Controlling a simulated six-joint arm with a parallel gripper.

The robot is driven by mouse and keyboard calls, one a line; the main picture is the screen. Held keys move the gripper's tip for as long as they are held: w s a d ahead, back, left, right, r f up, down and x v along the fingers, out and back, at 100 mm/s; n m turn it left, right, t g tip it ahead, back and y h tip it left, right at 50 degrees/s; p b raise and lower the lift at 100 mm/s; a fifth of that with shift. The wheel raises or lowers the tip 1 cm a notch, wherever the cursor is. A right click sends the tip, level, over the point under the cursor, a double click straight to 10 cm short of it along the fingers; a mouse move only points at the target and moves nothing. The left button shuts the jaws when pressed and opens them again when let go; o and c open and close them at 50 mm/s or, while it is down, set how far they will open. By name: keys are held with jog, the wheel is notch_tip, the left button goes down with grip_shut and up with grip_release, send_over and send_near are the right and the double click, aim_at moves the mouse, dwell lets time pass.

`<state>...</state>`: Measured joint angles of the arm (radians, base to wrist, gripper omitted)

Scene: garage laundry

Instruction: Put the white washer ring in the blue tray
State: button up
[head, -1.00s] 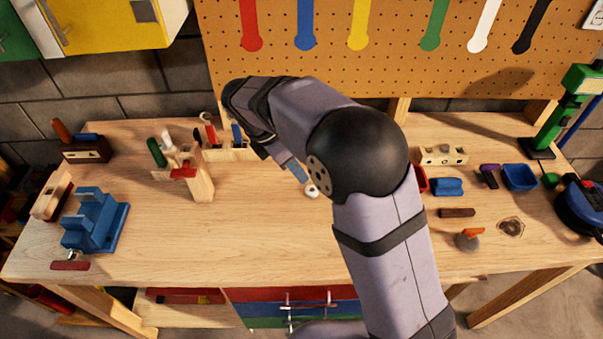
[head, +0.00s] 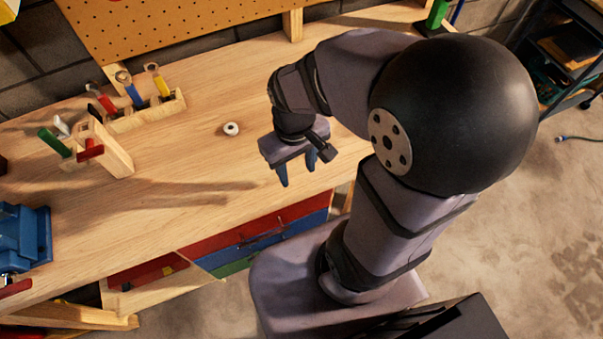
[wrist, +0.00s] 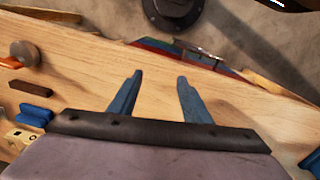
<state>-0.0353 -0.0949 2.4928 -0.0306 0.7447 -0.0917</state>
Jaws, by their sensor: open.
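The white washer ring (head: 231,129) lies flat on the wooden bench in the head view, right of the tool rack. My gripper (head: 297,171) is to the right of the ring and nearer the bench's front edge, apart from it. In the wrist view my gripper (wrist: 160,77) has its two blue fingers spread with nothing between them. The blue tray is not visible in either current view; the earlier head frame showed it at the bench's right side.
A tool rack (head: 147,112), a wooden block with a red clamp (head: 108,150) and a blue vise (head: 24,238) stand on the left. A blue block (wrist: 35,115), a brown bar (wrist: 32,87) and a grey knob (wrist: 25,53) show in the wrist view. Bench around the ring is clear.

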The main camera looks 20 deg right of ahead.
aim_at(231, 129)
jog(key=shift+o, duration=0.5)
jog(key=shift+s+d+f+m, duration=0.1)
jog(key=shift+s+f+m, duration=0.05)
jog(key=shift+s+m, duration=0.35)
jog(key=shift+s+d+f+m, duration=0.1)
jog(key=shift+s+f+m, duration=0.05)
jog(key=shift+s+m, duration=0.3)
jog(key=shift+w, duration=0.1)
